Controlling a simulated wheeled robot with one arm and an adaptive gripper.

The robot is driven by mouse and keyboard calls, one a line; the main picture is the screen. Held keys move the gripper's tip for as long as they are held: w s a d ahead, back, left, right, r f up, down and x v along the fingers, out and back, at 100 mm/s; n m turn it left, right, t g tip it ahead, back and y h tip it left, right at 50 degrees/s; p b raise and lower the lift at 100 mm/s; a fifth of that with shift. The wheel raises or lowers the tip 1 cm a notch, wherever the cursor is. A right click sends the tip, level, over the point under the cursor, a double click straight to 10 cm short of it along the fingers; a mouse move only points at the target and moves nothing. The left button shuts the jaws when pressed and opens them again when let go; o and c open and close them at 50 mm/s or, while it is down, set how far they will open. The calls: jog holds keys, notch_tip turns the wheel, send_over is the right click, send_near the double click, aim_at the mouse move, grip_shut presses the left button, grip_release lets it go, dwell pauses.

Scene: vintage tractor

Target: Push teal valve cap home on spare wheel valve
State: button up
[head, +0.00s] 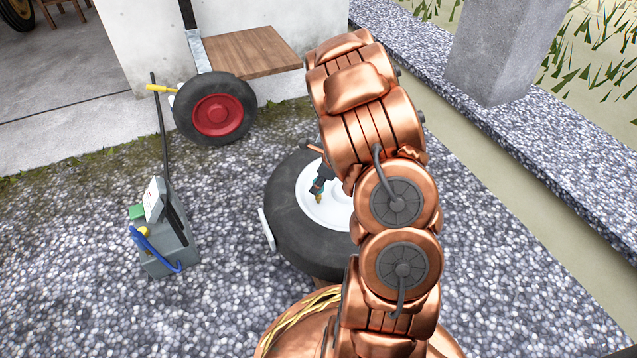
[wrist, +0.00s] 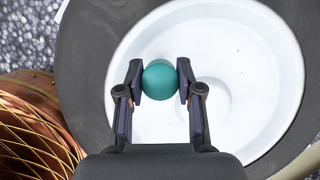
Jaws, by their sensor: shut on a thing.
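The teal valve cap (wrist: 160,79) is a round teal piece held between the two dark fingertips of my gripper (wrist: 159,82) in the wrist view. The spare wheel lies flat, with a dark tyre (head: 300,235) and a white rim (head: 320,210); the rim also fills much of the wrist view (wrist: 255,60). In the head view, my gripper (head: 318,187) is over the rim's left part. A small brass-coloured piece (head: 318,198) shows just below it. The valve is hidden behind the cap in the wrist view; I cannot tell whether cap and valve touch.
My arm hides the wheel's right side in the head view. A grey caddy (head: 165,250) with a blue hose stands on the gravel at left. A cart with a red-hubbed wheel (head: 218,115) and wooden board (head: 245,50) stands behind. A concrete pillar (head: 500,50) is at back right.

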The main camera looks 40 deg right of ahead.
jog(key=shift+f+b, duration=1.05)
jog(key=shift+f, duration=0.1)
jog(key=o, duration=1)
jog(key=v, duration=1.2)
jog(key=shift+w+r, duration=0.1)
